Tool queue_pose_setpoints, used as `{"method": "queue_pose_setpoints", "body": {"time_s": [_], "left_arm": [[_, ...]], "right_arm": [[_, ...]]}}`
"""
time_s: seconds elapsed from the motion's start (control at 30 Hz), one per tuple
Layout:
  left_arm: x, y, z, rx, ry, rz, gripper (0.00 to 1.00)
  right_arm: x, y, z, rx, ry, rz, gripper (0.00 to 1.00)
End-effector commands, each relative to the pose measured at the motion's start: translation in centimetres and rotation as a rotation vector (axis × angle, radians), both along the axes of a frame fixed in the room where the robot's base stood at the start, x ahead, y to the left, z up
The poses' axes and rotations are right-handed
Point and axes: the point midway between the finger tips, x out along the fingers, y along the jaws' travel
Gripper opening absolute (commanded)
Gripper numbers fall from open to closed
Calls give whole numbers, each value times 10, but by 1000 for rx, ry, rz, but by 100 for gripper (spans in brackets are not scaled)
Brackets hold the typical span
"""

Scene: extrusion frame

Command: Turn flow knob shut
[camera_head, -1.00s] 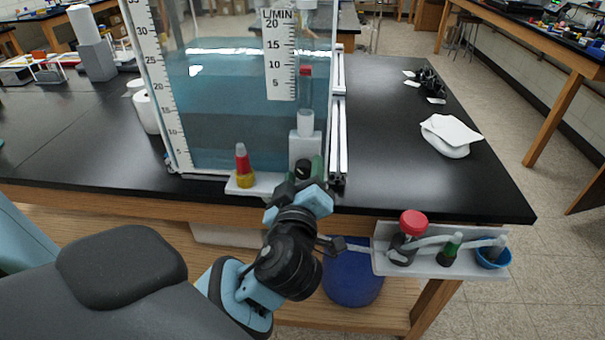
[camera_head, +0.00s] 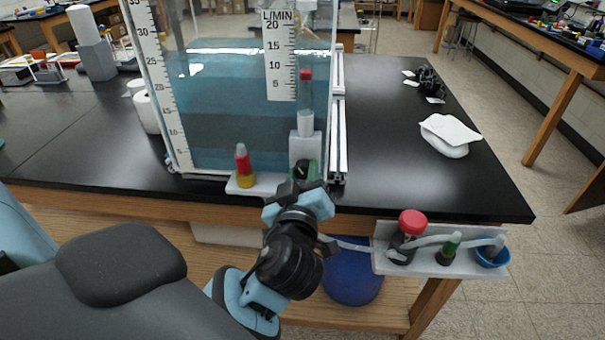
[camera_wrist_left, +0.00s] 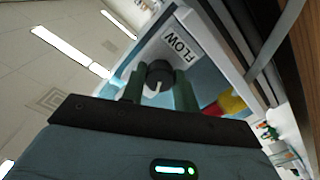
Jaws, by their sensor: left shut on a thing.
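The flow knob (camera_head: 302,169) is a small dark knob on the front of the flow meter, low at the right of the water tank. In the left wrist view the round black knob (camera_wrist_left: 158,74) shows a pale mark, next to a white FLOW label (camera_wrist_left: 180,48). My left gripper (camera_head: 306,180) reaches up to it from the front. Its two green fingers (camera_wrist_left: 158,92) stand on either side of the knob and are shut on it. The gripper hides part of the knob in the head view. My right gripper is not in view.
The water tank (camera_head: 225,110) stands on the black bench (camera_head: 400,150). A red-and-yellow bottle (camera_head: 243,165) sits just left of the knob. A white rack (camera_head: 437,265) with a red-capped jar (camera_head: 411,223) hangs at the bench front, right of my arm. A blue bucket (camera_head: 352,275) is below.

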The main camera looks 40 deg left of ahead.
Motion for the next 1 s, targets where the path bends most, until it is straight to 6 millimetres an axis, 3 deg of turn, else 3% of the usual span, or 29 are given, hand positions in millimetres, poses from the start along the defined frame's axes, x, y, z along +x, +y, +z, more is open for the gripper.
{"method": "queue_pose_setpoints", "body": {"time_s": [0.77,1.0], "left_arm": [[-1,1,2,619,382,2,7],[-1,1,3,813,501,3,7]], "right_arm": [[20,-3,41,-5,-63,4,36],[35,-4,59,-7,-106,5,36]]}}
